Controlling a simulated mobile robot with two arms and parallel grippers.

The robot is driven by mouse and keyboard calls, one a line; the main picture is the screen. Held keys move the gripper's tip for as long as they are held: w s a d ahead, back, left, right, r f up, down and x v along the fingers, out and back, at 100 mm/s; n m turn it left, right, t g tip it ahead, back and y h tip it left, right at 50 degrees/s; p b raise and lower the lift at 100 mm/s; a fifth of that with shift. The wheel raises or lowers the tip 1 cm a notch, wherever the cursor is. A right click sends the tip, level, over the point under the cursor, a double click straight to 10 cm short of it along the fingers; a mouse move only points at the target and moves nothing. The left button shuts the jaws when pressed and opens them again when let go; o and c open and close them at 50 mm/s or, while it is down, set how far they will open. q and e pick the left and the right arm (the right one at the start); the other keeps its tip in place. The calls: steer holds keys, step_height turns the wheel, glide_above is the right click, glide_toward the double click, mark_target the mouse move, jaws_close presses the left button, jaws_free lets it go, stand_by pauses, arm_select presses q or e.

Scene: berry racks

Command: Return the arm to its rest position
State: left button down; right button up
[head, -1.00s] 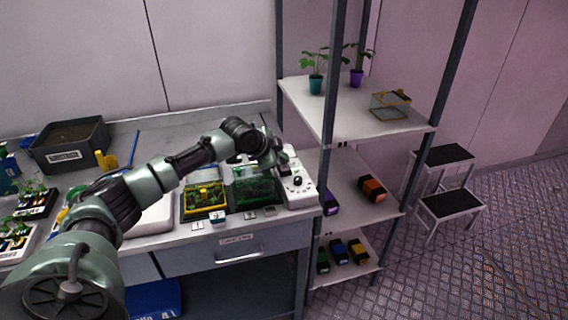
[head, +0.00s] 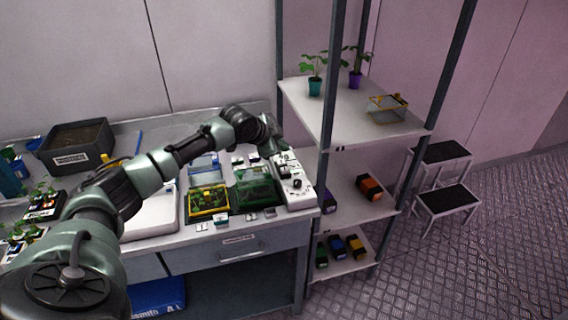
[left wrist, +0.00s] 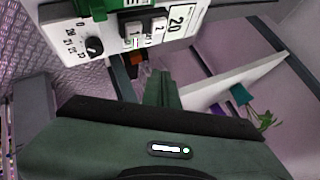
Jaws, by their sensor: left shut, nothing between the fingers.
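My left arm reaches in from the left across the bench in the head view. Its gripper (head: 280,153) is over the back of the white control box with a dial (head: 295,190), at the bench's right end. In the left wrist view the gripper's shut fingers (left wrist: 162,88) are seen close up with nothing between them. The control box also shows there (left wrist: 100,40), with its black dial and numbered switches. In the head view the fingertips are hard to make out against the box. My right gripper is not in view.
A tall shelf rack (head: 331,130) stands just right of the bench, with potted plants (head: 315,86) and a clear yellow-rimmed box (head: 387,110) on top. Left of the control box are a green tray (head: 256,188) and a yellow-framed tray (head: 208,201). Two step stools (head: 446,199) stand farther right.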

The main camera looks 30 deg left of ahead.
arm_select(q)
steer(key=shift+d, duration=0.1)
stand_by(0.4)
